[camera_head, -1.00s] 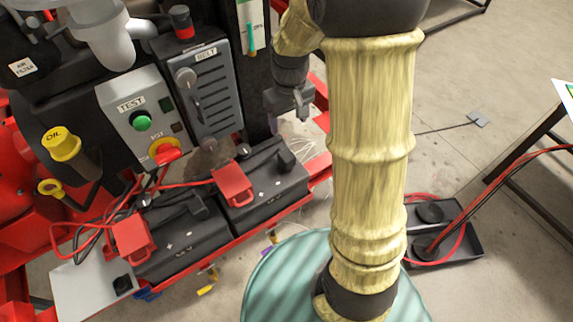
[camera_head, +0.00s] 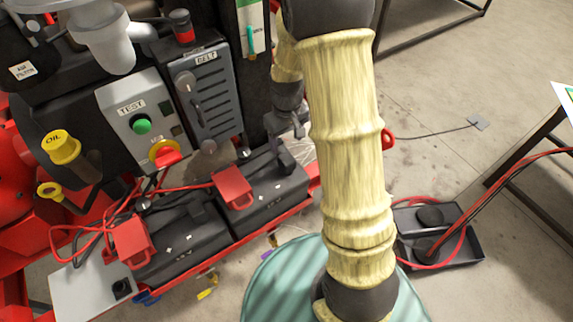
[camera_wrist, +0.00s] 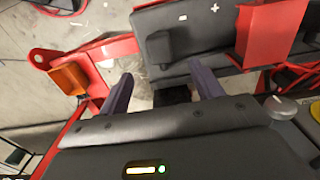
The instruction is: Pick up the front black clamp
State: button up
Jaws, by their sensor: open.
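My gripper (camera_head: 286,136) is open above the right end of the right-hand black battery (camera_head: 268,190). A black clamp (camera_head: 283,158) sits on that battery, just below my fingers and partly hidden by them. In the wrist view, my gripper (camera_wrist: 161,76) has its fingers spread, with nothing held between them. A dark block that looks like the clamp (camera_wrist: 172,45) shows just beyond the fingertips on the battery top. A second black clamp (camera_head: 190,204) lies on the left-hand battery. I cannot tell whether any finger touches the clamp.
Red clamps (camera_head: 233,187) with red cables sit on both batteries. A TEST panel (camera_head: 139,115) and a BELT cover (camera_head: 206,95) rise behind. The red skid rail (camera_head: 215,262) runs along the front. A black tray (camera_head: 440,238) lies on the floor at right.

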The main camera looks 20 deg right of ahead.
send_over(287, 158)
jog(key=shift+s+f, duration=0.15)
jog(key=shift+f, duration=2.2)
jog(key=shift+f+p, duration=0.55)
jog(key=shift+f, duration=2.05)
jog(key=shift+w, duration=0.2)
jog(key=c, duration=1.2)
jog(key=shift+r, duration=0.1)
jog(key=shift+c, duration=0.2)
notch_tip(287, 158, up, 10)
jog(key=shift+s+b, duration=0.1)
jog(key=shift+b, duration=0.3)
